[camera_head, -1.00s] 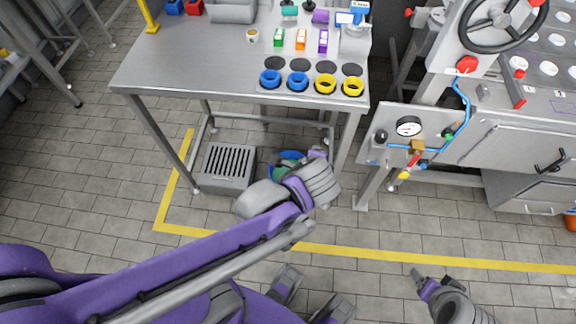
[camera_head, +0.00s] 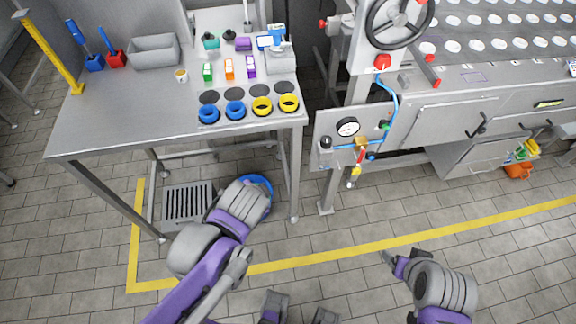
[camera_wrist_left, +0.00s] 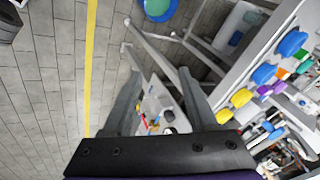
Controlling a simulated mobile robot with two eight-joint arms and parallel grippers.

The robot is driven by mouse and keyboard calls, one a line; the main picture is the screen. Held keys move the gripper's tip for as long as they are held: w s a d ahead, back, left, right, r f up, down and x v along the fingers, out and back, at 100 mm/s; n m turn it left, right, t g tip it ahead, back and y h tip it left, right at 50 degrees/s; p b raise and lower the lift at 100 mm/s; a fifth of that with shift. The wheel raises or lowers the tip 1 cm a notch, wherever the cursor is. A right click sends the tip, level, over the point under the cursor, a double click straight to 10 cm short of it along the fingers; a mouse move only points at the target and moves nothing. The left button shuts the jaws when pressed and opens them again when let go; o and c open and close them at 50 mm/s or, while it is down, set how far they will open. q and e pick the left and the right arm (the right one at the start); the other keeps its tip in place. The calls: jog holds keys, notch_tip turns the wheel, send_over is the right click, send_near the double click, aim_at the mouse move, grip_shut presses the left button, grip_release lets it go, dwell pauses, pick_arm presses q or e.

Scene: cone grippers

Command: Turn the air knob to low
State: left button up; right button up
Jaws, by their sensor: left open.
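A grey panel (camera_head: 320,165) stands to the right of the steel table. It carries a round pressure gauge (camera_head: 347,127), blue tubing, and a small black knob (camera_head: 326,142) at its left; I cannot read the knob's setting. In the left wrist view the panel (camera_wrist_left: 152,100) shows small between the fingers, some way ahead. My left gripper (camera_wrist_left: 160,77) is open and empty, touching nothing. In the head view its fingers are not clearly made out. My right gripper (camera_head: 400,260) is below and right of the panel, above the floor; its opening is unclear.
The steel table (camera_head: 120,110) holds blue and yellow rings, small boxes and a grey bin (camera_head: 153,51). A machine with a handwheel (camera_head: 398,22) stands at the right. A floor grate (camera_head: 188,203) and a blue tub (camera_head: 262,184) are under the table. Tiled floor in front is clear.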

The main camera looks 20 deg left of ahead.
pick_arm(q)
jog(key=w+d+f+t+h+b, duration=0.45)
jog(key=w+d, duration=0.25)
jog(key=d, duration=0.3)
jog(key=n+t+y+b, duration=0.2)
jog(key=n+t+b, duration=0.55)
jog(key=b, duration=0.35)
send_near(326, 146)
jog(key=shift+m, duration=0.25)
jog(key=w, duration=0.9)
jog(key=shift+w+f, duration=0.15)
jog(key=shift+w, duration=0.05)
pick_arm(e)
notch_tip(326, 146, down, 18)
jog(key=shift+s+r+g, duration=0.15)
jog(key=shift+s+g, duration=0.15)
jog(key=shift+s, duration=0.1)
pick_arm(q)
jog(key=shift+c, duration=0.2)
grip_shut()
jog(key=shift+d+y, duration=0.1)
jog(key=shift+y, duration=0.15)
